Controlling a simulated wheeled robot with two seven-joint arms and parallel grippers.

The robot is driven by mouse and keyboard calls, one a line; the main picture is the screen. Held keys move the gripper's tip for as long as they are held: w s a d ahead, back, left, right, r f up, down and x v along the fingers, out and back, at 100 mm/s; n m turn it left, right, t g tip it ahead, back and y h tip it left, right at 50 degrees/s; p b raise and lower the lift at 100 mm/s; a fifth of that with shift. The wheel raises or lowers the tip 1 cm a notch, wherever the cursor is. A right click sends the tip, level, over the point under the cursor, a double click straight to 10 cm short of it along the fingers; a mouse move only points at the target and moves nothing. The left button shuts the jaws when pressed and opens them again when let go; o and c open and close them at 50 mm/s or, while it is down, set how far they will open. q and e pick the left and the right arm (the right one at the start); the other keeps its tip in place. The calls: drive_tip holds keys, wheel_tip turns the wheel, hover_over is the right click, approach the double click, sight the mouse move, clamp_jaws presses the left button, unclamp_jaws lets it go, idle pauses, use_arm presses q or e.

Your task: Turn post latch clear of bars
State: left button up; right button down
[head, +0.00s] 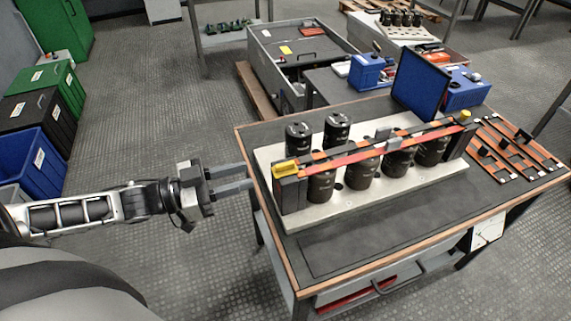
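The capacitor bank stands on a pale base plate (380,205) on the workbench, with several black capacitors (361,172) in rows. Copper and red bars (350,158) run lengthwise over them. A black post (290,195) stands at the left end with a yellow latch (286,168) on top, by the bars' left ends. A smaller yellow piece (465,116) tops the post at the right end. Whether either latch overlaps the bars is too small to tell. My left gripper (250,177) is open and empty, left of the left post and apart from it. My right gripper is out of view.
Loose copper bars with black blocks (515,150) lie at the bench's right end. A blue panel (420,82) stands behind the bank. The front bench top (370,240) is clear. Bins (38,160) stand on the floor at far left.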

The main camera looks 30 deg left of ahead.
sight(275, 167)
use_arm(q)
drive_tip(key=x, duration=1)
drive_tip(key=shift+w, duration=0.15)
clamp_jaws()
